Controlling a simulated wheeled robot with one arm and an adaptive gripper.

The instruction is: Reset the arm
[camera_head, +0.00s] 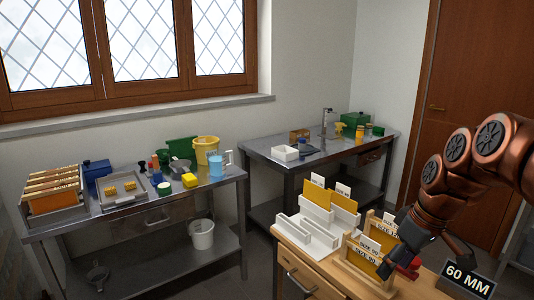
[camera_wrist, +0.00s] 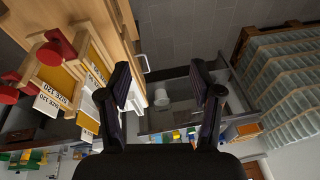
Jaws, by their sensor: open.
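My arm comes in from the right in the head view, with copper-coloured joints. My gripper (camera_head: 398,265) is low beside the labelled wooden frames on the wooden cabinet, partly overlapping them in that view. In the wrist view my gripper (camera_wrist: 163,82) shows two dark fingers spread well apart, with nothing between them. The gripper is open and empty. The wooden frames (camera_wrist: 62,75) with yellow panels and white size cards are to the left of the fingers in the wrist view, apart from them.
The wooden cabinet (camera_head: 318,276) holds a white slotted rack (camera_head: 305,228) with yellow sheets. A black "60 MM" sign (camera_head: 467,279) is at the lower right. Steel tables stand behind, one with a yellow bucket (camera_head: 206,149), another with a white tray (camera_head: 285,153). A white bucket (camera_head: 201,234) sits on a lower shelf.

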